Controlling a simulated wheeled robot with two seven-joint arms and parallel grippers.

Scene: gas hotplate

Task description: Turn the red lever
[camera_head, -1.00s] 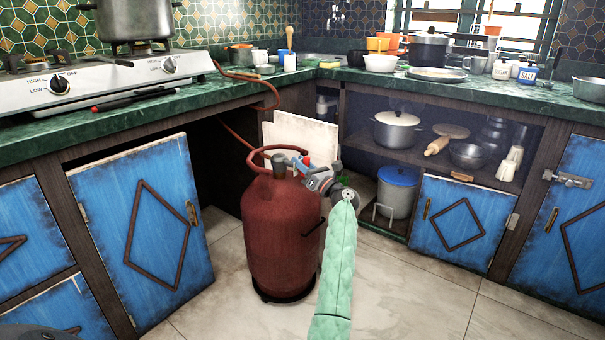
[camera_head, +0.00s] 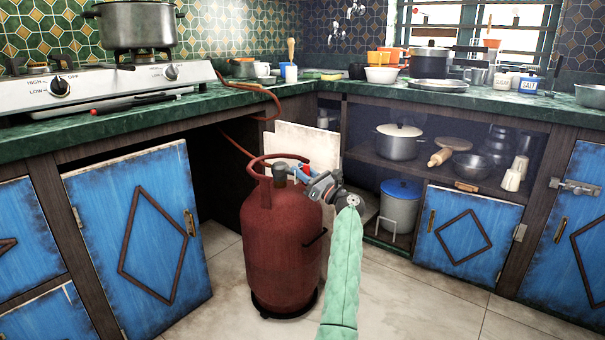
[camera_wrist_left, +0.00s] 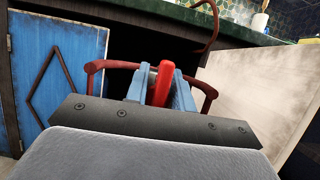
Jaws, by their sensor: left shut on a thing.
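The red gas cylinder (camera_head: 280,245) stands upright on the floor in the opening under the counter, with a ring handle around its top. My left gripper (camera_head: 305,172) reaches its top from the right. In the left wrist view, the red lever (camera_wrist_left: 163,82) stands upright between my blue gripper fingers, which are shut on it. In the head view the lever is mostly hidden by the fingers. A grey valve fitting (camera_head: 280,172) sits on top of the cylinder beside the fingertips. My right gripper is not in view.
An orange hose (camera_head: 262,90) hangs from the counter behind the cylinder. A pale board (camera_head: 300,142) leans behind it. A blue cabinet door (camera_head: 140,240) stands at the left, and the stove (camera_head: 110,85) is above. Tiled floor (camera_head: 420,290) is clear at the right.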

